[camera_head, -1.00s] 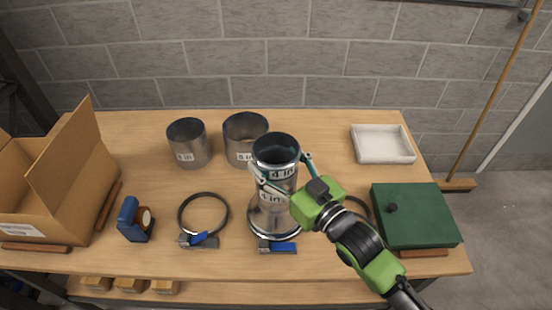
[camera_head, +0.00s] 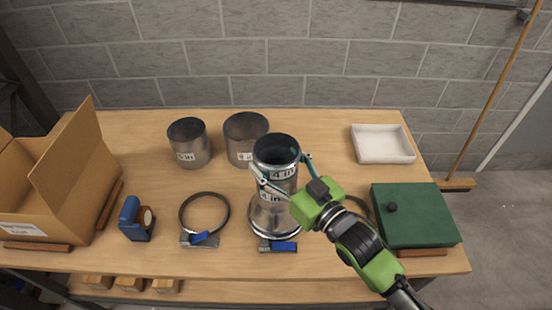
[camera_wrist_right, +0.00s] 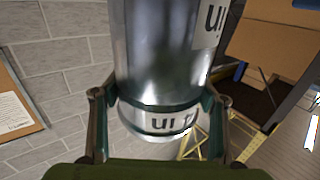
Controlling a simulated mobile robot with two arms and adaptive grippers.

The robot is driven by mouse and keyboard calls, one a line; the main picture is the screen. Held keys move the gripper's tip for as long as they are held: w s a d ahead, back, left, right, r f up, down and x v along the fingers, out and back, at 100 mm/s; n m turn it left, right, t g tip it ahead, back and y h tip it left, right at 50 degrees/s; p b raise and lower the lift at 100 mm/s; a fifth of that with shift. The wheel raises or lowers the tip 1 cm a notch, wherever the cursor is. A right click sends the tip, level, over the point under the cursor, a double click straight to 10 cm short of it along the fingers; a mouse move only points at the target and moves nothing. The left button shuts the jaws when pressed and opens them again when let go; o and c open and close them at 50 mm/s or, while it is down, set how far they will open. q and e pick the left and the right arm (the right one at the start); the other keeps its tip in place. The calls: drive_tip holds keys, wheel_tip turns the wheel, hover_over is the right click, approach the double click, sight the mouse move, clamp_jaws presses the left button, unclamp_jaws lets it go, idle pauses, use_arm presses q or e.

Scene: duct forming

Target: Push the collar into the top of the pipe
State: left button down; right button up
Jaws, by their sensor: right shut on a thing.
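The collar (camera_head: 276,154) is a short metal ring with a "4 in" label, dark inside, at the top of the pipe. The pipe (camera_head: 262,207) is shiny metal, also labelled "4 in", and stands upright on a wider flared base. My right gripper (camera_head: 281,168) is shut around the collar, one finger on each side. In the right wrist view, inverted, the collar (camera_wrist_right: 152,122) sits between the fingers, with the pipe (camera_wrist_right: 150,50) above it in the picture. The collar's lower edge meets the pipe's top; how deep it sits is hidden. My left gripper is not in view.
Two wider metal cylinders (camera_head: 188,143) (camera_head: 243,135) stand behind to the left. A black ring clamp (camera_head: 181,218) lies left of the pipe; another is partly hidden at right. A blue tool (camera_head: 129,215), open carton (camera_head: 75,165), white tray (camera_head: 383,158) and green case (camera_head: 425,215) are further out.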

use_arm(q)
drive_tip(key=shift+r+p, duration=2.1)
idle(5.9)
